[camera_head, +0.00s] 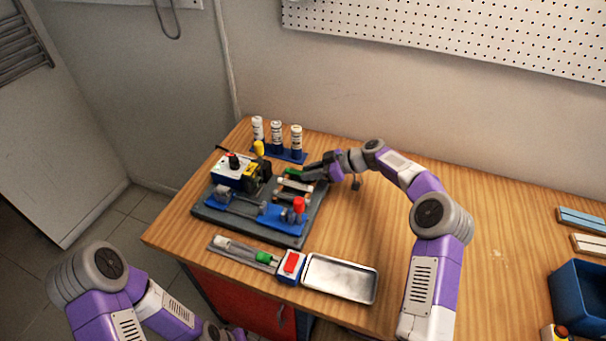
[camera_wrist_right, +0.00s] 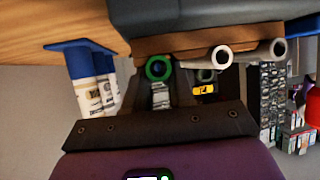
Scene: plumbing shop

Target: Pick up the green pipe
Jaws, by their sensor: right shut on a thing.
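The green pipe (camera_head: 293,172) shows at the back right of the dark fixture board (camera_head: 315,220), at the tip of my right gripper (camera_head: 306,176). In the right wrist view its round open end (camera_wrist_right: 158,68) faces the camera, at the fingers of the gripper. My right gripper is shut on the green pipe. The pipe appears still at the rack, beside white-grey pipes (camera_wrist_right: 221,56); I cannot tell if it is lifted. My left arm enters at the bottom left; its fingers are out of view.
Three white bottles (camera_head: 276,134) stand in a blue holder behind. In front are a rail with a green fitting (camera_head: 263,257), a red switch (camera_head: 291,262) and an empty metal tray (camera_head: 341,278). A blue bin (camera_head: 580,295) stands right.

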